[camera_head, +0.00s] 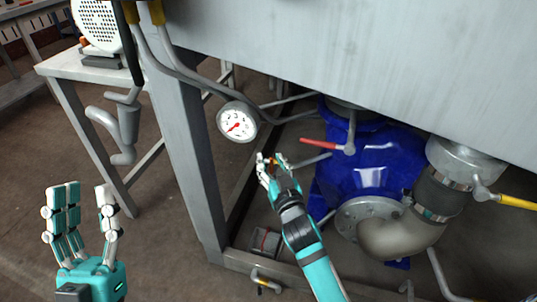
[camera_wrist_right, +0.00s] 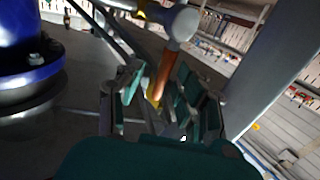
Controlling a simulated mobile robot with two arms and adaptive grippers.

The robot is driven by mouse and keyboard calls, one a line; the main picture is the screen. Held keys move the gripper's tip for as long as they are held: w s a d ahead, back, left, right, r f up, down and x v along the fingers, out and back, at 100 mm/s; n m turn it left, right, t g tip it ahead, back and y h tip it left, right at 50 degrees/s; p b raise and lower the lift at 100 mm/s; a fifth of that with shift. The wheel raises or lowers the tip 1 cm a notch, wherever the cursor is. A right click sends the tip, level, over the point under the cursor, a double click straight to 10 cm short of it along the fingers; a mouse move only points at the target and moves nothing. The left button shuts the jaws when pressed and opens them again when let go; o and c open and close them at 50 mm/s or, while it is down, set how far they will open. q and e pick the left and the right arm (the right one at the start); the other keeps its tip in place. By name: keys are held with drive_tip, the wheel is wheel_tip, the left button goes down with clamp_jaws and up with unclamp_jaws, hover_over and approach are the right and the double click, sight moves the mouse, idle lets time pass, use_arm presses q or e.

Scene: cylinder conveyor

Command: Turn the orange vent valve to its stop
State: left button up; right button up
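The orange vent valve handle (camera_wrist_right: 166,70) hangs from a grey round fitting (camera_wrist_right: 184,22) in the right wrist view, with a yellow part at its lower end. My right gripper (camera_wrist_right: 152,92) has its fingers on both sides of the handle. The handle is close to the right-hand fingers, and a gap shows on the left, so the gripper looks open around it. In the head view my right gripper (camera_head: 270,166) is under the tank, mostly hiding the orange handle (camera_head: 273,160). My left gripper (camera_head: 82,212) is open and empty at the lower left.
A blue vessel (camera_head: 375,160) stands right of my right gripper, with a red lever (camera_head: 322,143) above. A pressure gauge (camera_head: 237,122), a grey frame leg (camera_head: 195,150) and thin pipes are close by. A yellow lever (camera_head: 517,202) is at far right. Open floor lies at left.

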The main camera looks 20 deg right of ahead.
drive_tip(key=shift+w, duration=0.1)
clamp_jaws()
idle(0.8)
